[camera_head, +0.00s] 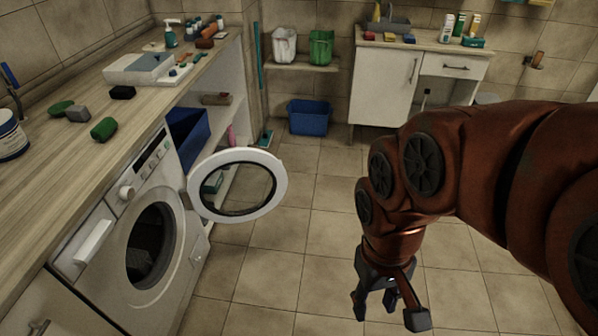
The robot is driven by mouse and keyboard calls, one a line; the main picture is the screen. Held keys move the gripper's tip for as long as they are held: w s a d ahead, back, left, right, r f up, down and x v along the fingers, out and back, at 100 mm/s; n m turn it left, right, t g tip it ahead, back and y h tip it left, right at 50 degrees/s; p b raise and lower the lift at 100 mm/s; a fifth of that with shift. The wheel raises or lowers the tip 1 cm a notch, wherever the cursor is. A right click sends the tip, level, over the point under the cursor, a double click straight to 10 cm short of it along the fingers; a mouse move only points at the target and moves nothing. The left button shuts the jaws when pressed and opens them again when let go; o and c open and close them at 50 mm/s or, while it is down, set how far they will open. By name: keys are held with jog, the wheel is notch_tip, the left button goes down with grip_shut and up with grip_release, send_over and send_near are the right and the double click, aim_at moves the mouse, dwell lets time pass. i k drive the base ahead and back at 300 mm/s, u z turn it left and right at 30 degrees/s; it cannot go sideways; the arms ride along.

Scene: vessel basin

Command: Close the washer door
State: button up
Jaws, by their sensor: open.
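The washer (115,290) stands at the left under the wooden counter. Its round door (276,174), a white ring with a dark glass middle, is swung wide open to the right of the machine. The dark drum opening (150,245) is uncovered. My gripper (391,310) is at the lower right of the door, apart from it, over the tiled floor. Its fingers point down and are spread open, with nothing between them.
The counter (62,165) holds sponges, bottles and a white tray. An open shelf with a blue bin (188,138) is behind the door. A blue basin (308,117) stands on the floor at the back. The tiled floor (310,240) between the door and my gripper is clear.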

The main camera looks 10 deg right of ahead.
aim_at(193, 199)
jog(key=z, duration=0.4)
jog(key=i, duration=4.7)
jog(key=u, duration=4.8)
jog(key=k, duration=0.5)
jog(key=z, duration=0.1)
